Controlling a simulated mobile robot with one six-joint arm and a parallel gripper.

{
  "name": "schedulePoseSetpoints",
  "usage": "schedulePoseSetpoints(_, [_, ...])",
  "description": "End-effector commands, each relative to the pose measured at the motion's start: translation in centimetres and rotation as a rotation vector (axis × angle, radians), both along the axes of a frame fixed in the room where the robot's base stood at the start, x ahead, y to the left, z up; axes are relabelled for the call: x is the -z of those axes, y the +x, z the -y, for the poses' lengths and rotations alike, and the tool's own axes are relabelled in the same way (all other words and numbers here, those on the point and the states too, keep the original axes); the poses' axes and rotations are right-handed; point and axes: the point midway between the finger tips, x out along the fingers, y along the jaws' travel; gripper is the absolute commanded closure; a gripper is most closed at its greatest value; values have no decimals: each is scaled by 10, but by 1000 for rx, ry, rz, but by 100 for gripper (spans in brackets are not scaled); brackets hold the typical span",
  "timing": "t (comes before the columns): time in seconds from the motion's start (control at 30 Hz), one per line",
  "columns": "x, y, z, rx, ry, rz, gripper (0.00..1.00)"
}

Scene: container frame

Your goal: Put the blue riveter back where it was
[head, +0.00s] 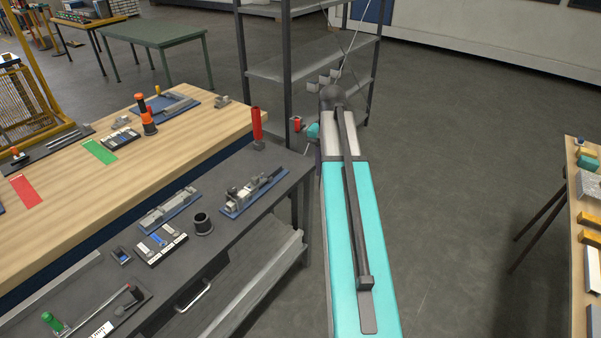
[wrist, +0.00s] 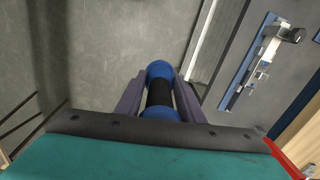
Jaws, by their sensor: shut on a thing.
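The blue riveter (wrist: 158,72), with a black middle band, sits between the two fingers of my gripper (wrist: 160,92) in the wrist view. The gripper is shut on it, and the riveter is held clear above the grey floor, beside the dark bench. Its lower part is hidden behind my gripper's body. In the head view, my arm reaches forward to the right of the dark bench (head: 185,265), and the riveter is hidden from there. A black cup-like holder (head: 203,224) stands on the bench. I cannot tell which spot the riveter came from.
A red cylinder (head: 257,125) stands upright at the bench's far corner. Blue trays with metal fixtures (head: 250,192) and other tools lie on the dark bench. A wooden bench (head: 190,125) adjoins it. A metal shelf (head: 290,72) stands ahead; another table (head: 585,215) is right, with open floor between.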

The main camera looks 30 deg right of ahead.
Motion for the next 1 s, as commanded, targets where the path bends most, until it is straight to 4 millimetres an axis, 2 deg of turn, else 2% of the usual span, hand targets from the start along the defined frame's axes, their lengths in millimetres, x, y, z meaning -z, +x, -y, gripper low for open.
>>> schedulePoseSetpoints(0.03, [-1, -8, 16, 28, 0, 0, 88])
schedulePoseSetpoints(0.1, [-2, -19, 35, 60, 0, 1, 88])
schedulePoseSetpoints(0.37, [-3, -63, 102, 181, 0, 0, 88])
schedulePoseSetpoints(0.7, [-5, -131, 184, 335, 0, 1, 88])
schedulePoseSetpoints(0.9, [-6, -164, 221, 402, -2, 4, 88])
schedulePoseSetpoints(1.0, [-6, -174, 232, 420, -3, 5, 88])
